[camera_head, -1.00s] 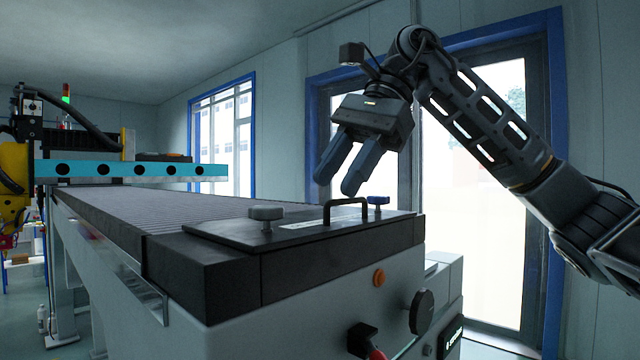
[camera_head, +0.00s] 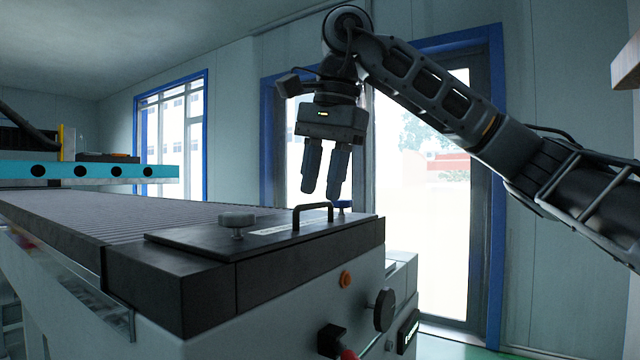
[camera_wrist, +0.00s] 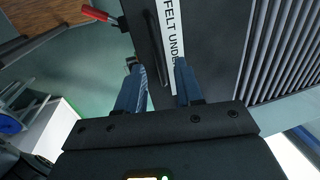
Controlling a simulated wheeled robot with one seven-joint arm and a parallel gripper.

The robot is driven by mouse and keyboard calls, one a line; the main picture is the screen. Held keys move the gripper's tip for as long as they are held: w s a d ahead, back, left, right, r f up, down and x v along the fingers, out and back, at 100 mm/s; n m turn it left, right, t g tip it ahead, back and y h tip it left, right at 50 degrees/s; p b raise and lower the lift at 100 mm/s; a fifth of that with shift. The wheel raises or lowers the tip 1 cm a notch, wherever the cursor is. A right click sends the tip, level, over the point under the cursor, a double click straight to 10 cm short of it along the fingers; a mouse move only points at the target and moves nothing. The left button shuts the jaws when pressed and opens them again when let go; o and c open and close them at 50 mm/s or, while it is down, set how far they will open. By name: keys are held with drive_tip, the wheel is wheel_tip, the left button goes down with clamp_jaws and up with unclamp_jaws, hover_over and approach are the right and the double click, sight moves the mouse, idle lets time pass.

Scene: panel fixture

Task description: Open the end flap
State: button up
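The end flap (camera_head: 190,237) is a flat dark plate lying level on the end of the machine's top. Contact with the handle is not visible.
The ribbed machine bed (camera_head: 90,212) stretches away to the left. A cyan beam (camera_head: 75,171) crosses above its far part. An orange button (camera_head: 346,280), a black dial (camera_head: 383,310) and a red-tipped fitting (camera_head: 335,343) stick out from the end face. Space above the flap is otherwise clear.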

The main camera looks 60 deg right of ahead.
drive_tip(key=shift+w+f, duration=0.15)
drive_tip(key=shift+f, duration=0.6)
drive_tip(key=shift+c, duration=0.5)
clamp_jaws()
idle(0.4)
